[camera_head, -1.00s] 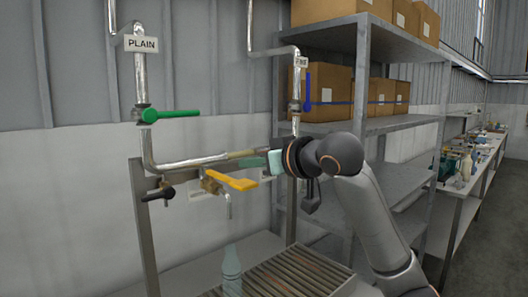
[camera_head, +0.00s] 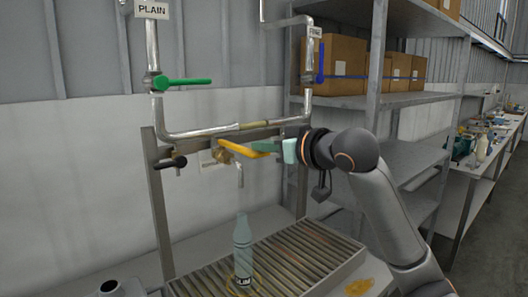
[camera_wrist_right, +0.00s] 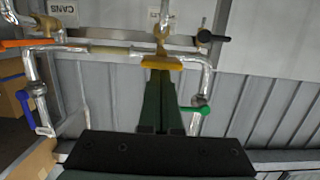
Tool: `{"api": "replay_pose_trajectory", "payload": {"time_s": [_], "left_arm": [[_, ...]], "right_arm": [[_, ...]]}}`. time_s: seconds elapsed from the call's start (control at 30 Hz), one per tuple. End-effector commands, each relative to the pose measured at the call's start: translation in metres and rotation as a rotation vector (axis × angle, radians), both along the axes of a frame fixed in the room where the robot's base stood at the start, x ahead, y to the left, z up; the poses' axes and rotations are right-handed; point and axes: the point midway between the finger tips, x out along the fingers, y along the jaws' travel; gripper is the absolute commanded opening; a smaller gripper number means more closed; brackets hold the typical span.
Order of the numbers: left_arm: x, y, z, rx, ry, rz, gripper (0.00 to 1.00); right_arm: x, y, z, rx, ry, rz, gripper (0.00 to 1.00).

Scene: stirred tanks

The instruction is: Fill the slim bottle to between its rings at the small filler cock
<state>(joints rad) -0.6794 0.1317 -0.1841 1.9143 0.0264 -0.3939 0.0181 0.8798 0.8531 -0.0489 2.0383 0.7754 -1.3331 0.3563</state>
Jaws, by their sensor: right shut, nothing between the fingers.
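The slim bottle (camera_head: 242,255), pale blue-green and marked SLIM, stands upright on the slatted grate below the small spout (camera_head: 240,177). I cannot make out its rings or its level, and no stream shows under the spout. The filler cock's yellow lever (camera_head: 240,149) points to the right. My right gripper (camera_head: 268,145) is shut and empty, its fingertips close to the lever's right end. In the right wrist view the shut fingers (camera_wrist_right: 162,85) reach to the yellow lever (camera_wrist_right: 162,63); contact cannot be told. My left gripper is not in view.
The slatted grate (camera_head: 290,257) spans the bench under the pipes. A green lever (camera_head: 182,82) sits on the PLAIN pipe, a blue one (camera_head: 320,62) on the other pipe. A black-handled cock (camera_head: 172,162) is to the left. Metal shelves (camera_head: 410,100) with boxes stand right.

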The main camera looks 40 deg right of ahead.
Motion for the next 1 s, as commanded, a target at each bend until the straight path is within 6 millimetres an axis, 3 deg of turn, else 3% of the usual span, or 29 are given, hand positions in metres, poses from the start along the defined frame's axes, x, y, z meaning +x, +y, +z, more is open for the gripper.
{"api": "replay_pose_trajectory", "payload": {"time_s": [0.03,0.27,0.43,0.5,1.0], "left_arm": [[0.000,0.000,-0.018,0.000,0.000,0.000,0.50],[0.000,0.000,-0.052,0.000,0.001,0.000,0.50],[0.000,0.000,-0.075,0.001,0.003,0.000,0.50],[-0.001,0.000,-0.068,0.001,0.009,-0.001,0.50],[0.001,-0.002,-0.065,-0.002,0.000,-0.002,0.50]], "right_arm": [[0.000,0.000,-0.013,0.003,-0.025,0.001,0.00],[-0.002,0.000,-0.027,0.011,-0.140,0.000,0.00],[-0.002,0.000,-0.050,0.016,-0.196,0.001,0.00],[-0.002,0.000,-0.040,0.015,-0.197,0.000,0.00],[-0.002,0.000,-0.041,0.015,-0.192,0.001,0.00]]}}
